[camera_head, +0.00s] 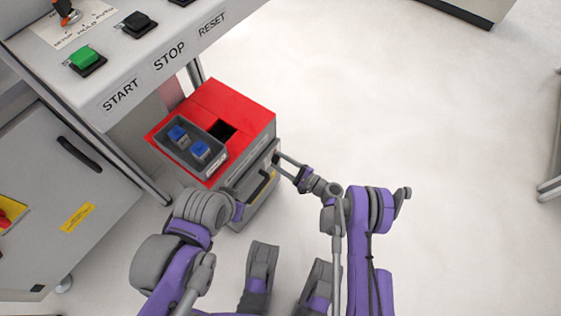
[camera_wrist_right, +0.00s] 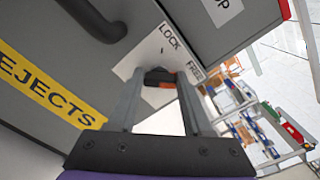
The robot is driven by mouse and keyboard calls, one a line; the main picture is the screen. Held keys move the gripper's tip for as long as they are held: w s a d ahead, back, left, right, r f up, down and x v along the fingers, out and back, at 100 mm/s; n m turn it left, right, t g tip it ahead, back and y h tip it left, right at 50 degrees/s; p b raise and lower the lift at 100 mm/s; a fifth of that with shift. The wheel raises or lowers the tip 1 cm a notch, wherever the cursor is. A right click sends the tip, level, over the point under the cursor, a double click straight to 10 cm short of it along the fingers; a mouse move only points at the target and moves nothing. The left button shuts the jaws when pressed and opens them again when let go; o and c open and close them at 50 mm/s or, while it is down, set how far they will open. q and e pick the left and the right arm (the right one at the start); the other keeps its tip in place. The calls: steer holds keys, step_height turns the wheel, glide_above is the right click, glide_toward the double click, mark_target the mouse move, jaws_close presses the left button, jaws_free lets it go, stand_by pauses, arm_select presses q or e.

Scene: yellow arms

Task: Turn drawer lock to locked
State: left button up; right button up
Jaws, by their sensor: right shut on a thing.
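The drawer lock is a small dark knob with an orange part (camera_wrist_right: 160,77) on a white label marked LOCK and FREE (camera_wrist_right: 150,50) in the right wrist view. My right gripper (camera_wrist_right: 157,82) has its two fingers on either side of the knob and is shut on it. Which mark the knob points to I cannot tell. In the head view my right gripper (camera_head: 277,160) reaches the upper right of the front of the red-topped drawer unit (camera_head: 258,118); the knob is too small there to make out. My left arm ends near the drawer handle (camera_head: 263,185), and its fingers are not clear.
A grey bin with blue-topped parts (camera_head: 207,165) sits on the red top, beside a dark square opening (camera_head: 222,132). A console with START, STOP and RESET labels (camera_head: 165,55) overhangs at upper left. A grey cabinet (camera_head: 60,200) stands left. The floor to the right is clear.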

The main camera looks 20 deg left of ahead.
jaws_close()
steer(key=n, duration=0.4)
steer(key=shift+f+n, duration=0.1)
steer(key=shift+n, duration=0.2)
steer(key=n, duration=0.3)
steer(key=shift+f+n, duration=0.1)
steer(key=shift+n, duration=0.2)
steer(key=shift+f+n, duration=0.2)
steer(key=shift+n, duration=4.7)
